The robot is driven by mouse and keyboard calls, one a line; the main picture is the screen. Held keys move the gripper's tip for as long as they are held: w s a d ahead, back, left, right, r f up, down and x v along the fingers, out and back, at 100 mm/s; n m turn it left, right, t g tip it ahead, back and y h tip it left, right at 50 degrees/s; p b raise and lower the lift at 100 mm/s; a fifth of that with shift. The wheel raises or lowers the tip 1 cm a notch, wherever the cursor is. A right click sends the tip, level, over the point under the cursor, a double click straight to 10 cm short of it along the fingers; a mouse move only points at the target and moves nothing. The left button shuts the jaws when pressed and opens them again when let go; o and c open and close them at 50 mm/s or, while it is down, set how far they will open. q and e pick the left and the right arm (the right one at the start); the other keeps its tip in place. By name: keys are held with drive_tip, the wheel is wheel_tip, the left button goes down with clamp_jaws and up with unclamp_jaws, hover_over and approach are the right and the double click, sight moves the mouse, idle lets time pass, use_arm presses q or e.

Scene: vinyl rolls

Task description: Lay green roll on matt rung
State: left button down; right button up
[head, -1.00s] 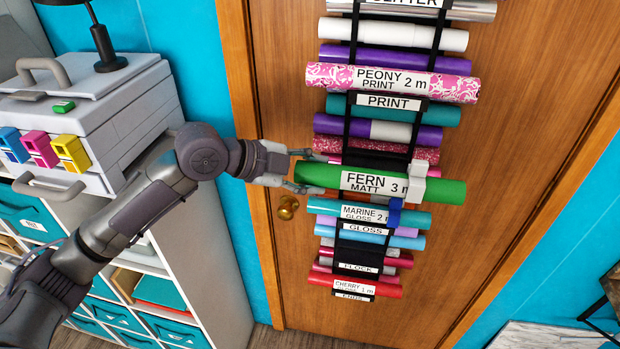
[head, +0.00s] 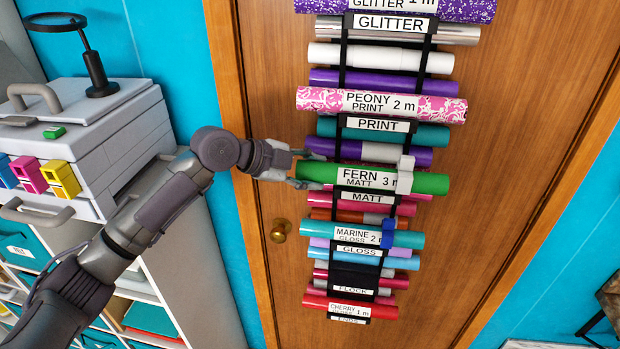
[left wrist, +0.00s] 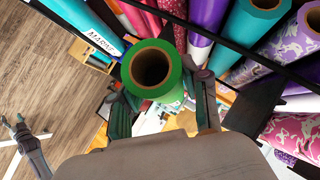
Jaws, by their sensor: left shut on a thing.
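The green roll (head: 430,183), labelled FERN MATT 3 m, is level in front of the rack on the door, with a pale clip (head: 405,172) near its right end. My left gripper (head: 308,173) is shut on its left end. In the left wrist view the roll's open end (left wrist: 152,68) shows between the two fingers. The MATT rung label (head: 367,197) shows just below the roll. Red and orange rolls (head: 350,216) lie at that rung, partly hidden. I cannot tell whether the green roll touches the rung.
Above are the PRINT rung (head: 376,124) with teal and purple rolls and the peony roll (head: 440,108). Below are the marine roll (head: 410,240) and GLOSS rung (head: 358,250). A door knob (head: 281,230) is left of the rack. A machine (head: 110,130) stands on the left cabinet.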

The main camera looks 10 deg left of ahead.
use_arm(q)
drive_tip(key=shift+w+f+b, duration=0.45)
drive_tip(key=shift+w, duration=0.3)
drive_tip(key=shift+w+f+b, duration=0.4)
drive_tip(key=shift+w+b, duration=0.05)
drive_tip(key=shift+w, duration=0.25)
drive_tip(key=shift+f, duration=0.25)
drive_tip(key=shift+c, duration=2.4)
unclamp_jaws()
